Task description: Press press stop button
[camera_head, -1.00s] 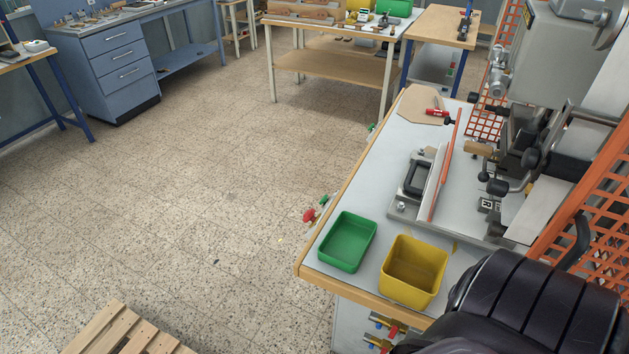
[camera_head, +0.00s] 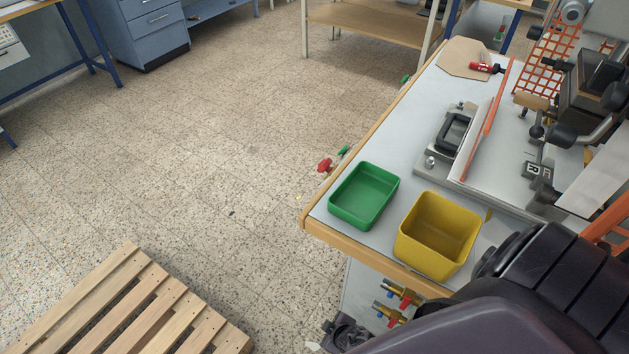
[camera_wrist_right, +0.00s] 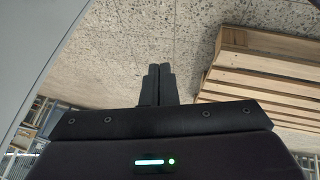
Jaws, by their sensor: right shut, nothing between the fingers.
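A red knob-like button (camera_head: 324,165) sticks out from the left side of the press bench (camera_head: 318,222), with a small green one (camera_head: 343,151) just behind it. No label is readable, so I cannot tell for sure that the red one is the press stop button. My right gripper (camera_wrist_right: 158,72) shows in the right wrist view, fingers together and empty, over the speckled floor. It is not touching anything there. In the head view my dark right arm fills the lower right corner; its fingers cannot be made out. My left gripper is not in view.
A green bin (camera_head: 363,196) and a yellow bin (camera_head: 437,235) stand on the bench's near corner. Valves with red and blue handles (camera_head: 403,294) stick out below. The press (camera_head: 598,85) is at right. A wooden pallet (camera_head: 130,308) lies lower left.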

